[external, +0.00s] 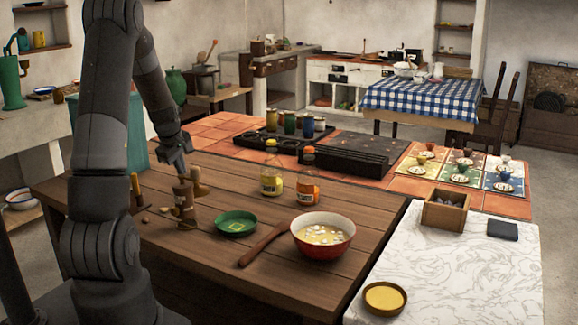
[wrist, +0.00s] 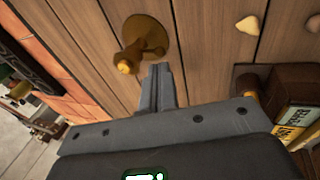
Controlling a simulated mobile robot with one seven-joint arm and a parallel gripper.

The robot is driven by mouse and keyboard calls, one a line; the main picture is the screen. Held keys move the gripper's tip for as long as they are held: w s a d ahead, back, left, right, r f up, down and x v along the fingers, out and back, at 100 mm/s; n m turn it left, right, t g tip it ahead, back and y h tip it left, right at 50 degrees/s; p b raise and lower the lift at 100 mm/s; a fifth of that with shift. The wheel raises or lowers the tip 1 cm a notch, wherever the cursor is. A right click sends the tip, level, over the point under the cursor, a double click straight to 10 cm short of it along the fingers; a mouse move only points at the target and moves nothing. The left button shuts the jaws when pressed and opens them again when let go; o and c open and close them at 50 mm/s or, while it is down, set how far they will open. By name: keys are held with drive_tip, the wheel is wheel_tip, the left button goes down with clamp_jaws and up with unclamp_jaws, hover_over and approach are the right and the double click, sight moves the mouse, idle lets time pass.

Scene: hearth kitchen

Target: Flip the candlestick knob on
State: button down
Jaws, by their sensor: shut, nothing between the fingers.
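The candlestick (wrist: 150,36) is a brass-coloured piece with a round base on the wooden table, at the top centre of the wrist view. A stubby part with a paler rounded end (wrist: 125,64) sticks out toward the lower left; I cannot tell whether it is the knob. In the external view the brass piece (external: 198,184) stands just right of a brown upright object and is partly hidden. My gripper (wrist: 160,70) is shut and empty, its fingertips just right of the stubby part. Contact cannot be told. In the external view my gripper (external: 184,172) hangs above the brown object, pointing down.
The brown object (external: 182,198) stands close under my gripper. A dark box with labels (wrist: 296,98) is at the right in the wrist view. A green plate (external: 236,223), a wooden utensil (external: 262,246), a red bowl (external: 323,258) and jars (external: 305,191) lie to the right.

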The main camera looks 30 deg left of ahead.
drive_tip(key=shift+x, duration=1.75)
drive_tip(key=shift+s+f, duration=0.3)
drive_tip(key=shift+f, duration=0.05)
drive_tip(key=shift+s+f, duration=0.35)
drive_tip(key=shift+f, duration=0.3)
drive_tip(key=shift+s+f, duration=0.2)
drive_tip(key=shift+f, duration=0.65)
drive_tip(key=shift+f, duration=0.1)
drive_tip(key=shift+r, duration=0.8)
